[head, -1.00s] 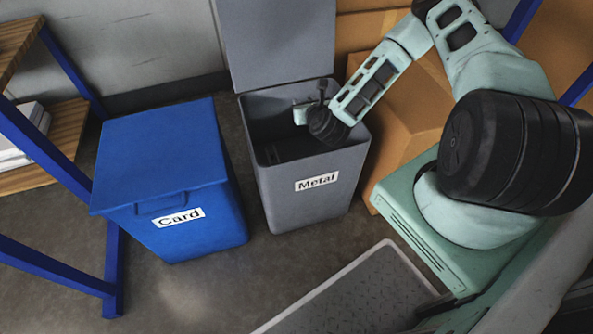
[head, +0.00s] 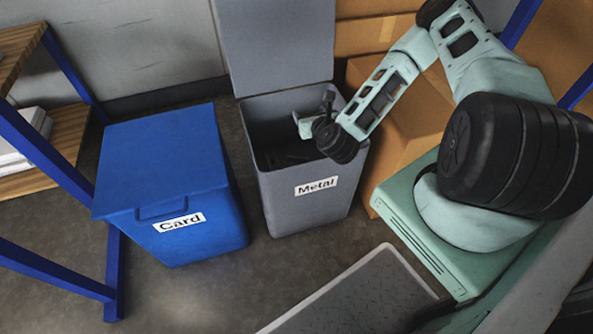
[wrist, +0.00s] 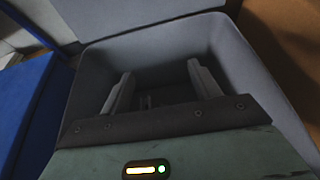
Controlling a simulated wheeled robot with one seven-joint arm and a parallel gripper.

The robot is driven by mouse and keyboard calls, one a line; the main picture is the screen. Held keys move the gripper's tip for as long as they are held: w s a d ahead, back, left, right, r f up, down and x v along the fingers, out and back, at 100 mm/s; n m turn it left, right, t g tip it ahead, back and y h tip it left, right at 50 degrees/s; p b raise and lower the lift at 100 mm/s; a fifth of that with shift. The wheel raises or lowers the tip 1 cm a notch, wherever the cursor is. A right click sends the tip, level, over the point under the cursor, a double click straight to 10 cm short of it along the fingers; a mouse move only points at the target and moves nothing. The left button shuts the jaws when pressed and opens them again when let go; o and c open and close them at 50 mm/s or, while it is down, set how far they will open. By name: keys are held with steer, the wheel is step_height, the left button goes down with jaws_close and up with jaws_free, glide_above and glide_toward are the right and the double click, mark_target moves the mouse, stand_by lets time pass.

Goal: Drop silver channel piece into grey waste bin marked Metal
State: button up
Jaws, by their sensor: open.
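The grey waste bin (head: 305,207) with the "Metal" label stands upright with its lid raised at the back. My gripper (head: 303,124) is over the bin's open mouth. In the wrist view my gripper (wrist: 160,72) is open, its two fingers apart with nothing held between them. The grey bin's rim (wrist: 150,27) surrounds the fingers in that view. Some small dark shapes show deep inside the bin, below the fingers. I cannot tell whether one of them is the silver channel piece, and I see it nowhere else.
A closed blue bin (head: 165,165) labelled "Card" stands left of the grey bin. A blue-framed shelf (head: 45,150) is at the far left. Cardboard boxes (head: 400,130) sit close on the right of the grey bin.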

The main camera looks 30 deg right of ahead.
steer(key=p+v, duration=0.3)
steer(key=v, duration=0.9)
